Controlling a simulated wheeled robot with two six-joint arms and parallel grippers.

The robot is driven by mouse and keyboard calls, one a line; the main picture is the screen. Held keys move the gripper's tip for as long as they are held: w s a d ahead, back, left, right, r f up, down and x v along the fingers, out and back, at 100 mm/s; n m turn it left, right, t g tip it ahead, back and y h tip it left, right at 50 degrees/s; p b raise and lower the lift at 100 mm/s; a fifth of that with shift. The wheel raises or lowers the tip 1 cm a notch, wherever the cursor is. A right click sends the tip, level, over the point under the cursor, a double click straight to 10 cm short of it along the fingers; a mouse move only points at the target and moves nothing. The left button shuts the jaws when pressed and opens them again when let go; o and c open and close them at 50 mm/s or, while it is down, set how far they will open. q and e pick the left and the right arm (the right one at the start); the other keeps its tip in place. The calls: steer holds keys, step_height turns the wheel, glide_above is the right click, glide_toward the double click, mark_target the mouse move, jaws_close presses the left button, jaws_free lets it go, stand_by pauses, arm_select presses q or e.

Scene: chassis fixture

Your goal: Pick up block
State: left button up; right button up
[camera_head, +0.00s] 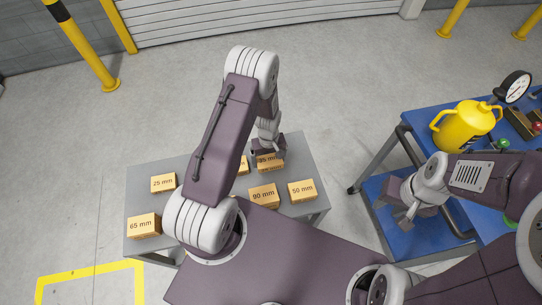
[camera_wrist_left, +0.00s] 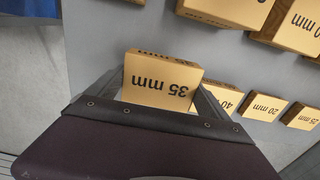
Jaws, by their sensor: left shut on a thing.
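The tan block marked 35 mm (camera_head: 270,163) is at the far side of the grey table (camera_head: 225,148). My left gripper (camera_head: 267,148) is around this block. In the left wrist view the 35 mm block (camera_wrist_left: 162,82) sits between the two dark fingers of my left gripper (camera_wrist_left: 160,98), which is shut on it. Whether the block is clear of the table I cannot tell. My right gripper (camera_head: 405,215) hangs at the right, away from the blocks, by the blue cart; its jaw opening is unclear.
Other tan blocks stand on the table: 25 mm (camera_head: 163,183), 65 mm (camera_head: 143,226), 90 mm (camera_head: 264,197) and 50 mm (camera_head: 302,191). A 40 mm block (camera_wrist_left: 223,98) is close beside the gripper. A blue cart (camera_head: 415,120) with a yellow can (camera_head: 465,126) stands right.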

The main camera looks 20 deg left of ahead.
arm_select(q)
steer(key=s+d+r, duration=0.2)
steer(key=s+r, duration=0.2)
steer(key=s, duration=0.3)
step_height(320, 180, up, 11)
steer(key=p, duration=0.9)
steer(key=shift+a+r, duration=0.2)
steer(key=shift+a, duration=0.05)
steer(key=shift+s, duration=0.1)
